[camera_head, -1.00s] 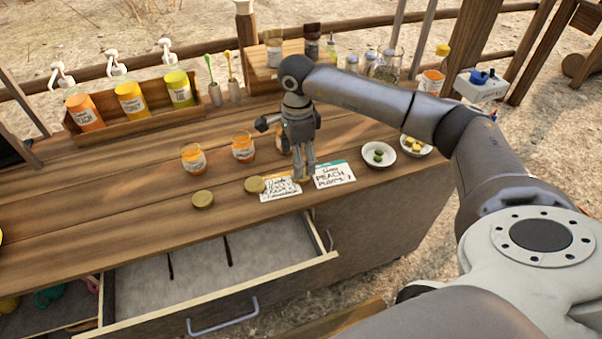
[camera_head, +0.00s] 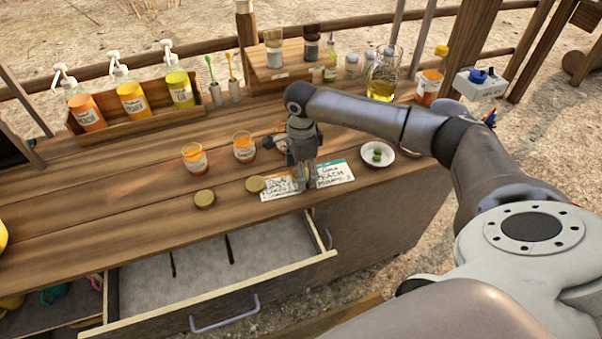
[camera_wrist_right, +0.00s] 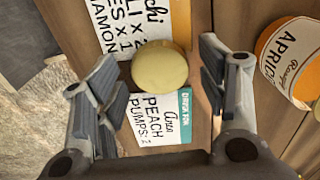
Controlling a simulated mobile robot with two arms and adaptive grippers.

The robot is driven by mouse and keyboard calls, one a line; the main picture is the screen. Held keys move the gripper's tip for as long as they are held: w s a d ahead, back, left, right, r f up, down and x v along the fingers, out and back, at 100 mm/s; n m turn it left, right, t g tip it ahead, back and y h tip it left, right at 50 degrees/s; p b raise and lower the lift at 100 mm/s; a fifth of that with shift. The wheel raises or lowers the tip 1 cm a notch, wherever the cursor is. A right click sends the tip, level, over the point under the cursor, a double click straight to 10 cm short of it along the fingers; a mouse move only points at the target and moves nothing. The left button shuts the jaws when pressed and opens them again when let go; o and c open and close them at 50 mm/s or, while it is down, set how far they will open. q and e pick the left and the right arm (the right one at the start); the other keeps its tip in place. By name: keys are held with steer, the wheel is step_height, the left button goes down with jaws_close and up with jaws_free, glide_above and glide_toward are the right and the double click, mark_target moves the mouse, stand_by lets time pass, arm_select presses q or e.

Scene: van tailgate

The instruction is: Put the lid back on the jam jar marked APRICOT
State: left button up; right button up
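The jam jar marked APRICOT (camera_wrist_right: 294,62) stands upright at the right of the right wrist view, partly cut off by the frame. What seems to be this jar (camera_head: 281,143) shows in the head view just behind my right arm. A round yellow lid (camera_wrist_right: 160,67) lies between the fingers of my right gripper (camera_wrist_right: 165,85), over the edge where two cards meet. The fingers are open, with a gap on both sides of the lid. In the head view my right gripper (camera_head: 307,184) points down at the cards and hides this lid. My left gripper is not in view.
Two orange jars (camera_head: 194,158) (camera_head: 244,147) and two loose lids (camera_head: 204,199) (camera_head: 255,184) are left of the gripper. Two order cards (camera_head: 334,174) lie flat beneath it. A small plate (camera_head: 377,155) stands to its right. An open drawer (camera_head: 222,258) juts out in front.

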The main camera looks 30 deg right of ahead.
steer(key=c, duration=0.5)
steer(key=shift+r, duration=0.1)
steer(key=shift+r+b, duration=0.4)
steer(key=shift+r, duration=0.15)
steer(key=s+a+r+b, duration=0.2)
steer(key=s+r, duration=0.4)
steer(key=s+a+r+b, duration=0.2)
steer(key=s+r, duration=0.3)
steer(key=s, duration=0.2)
steer(key=shift+s+a+r, duration=0.15)
steer(key=shift+a+r, duration=0.2)
steer(key=shift+r, duration=0.05)
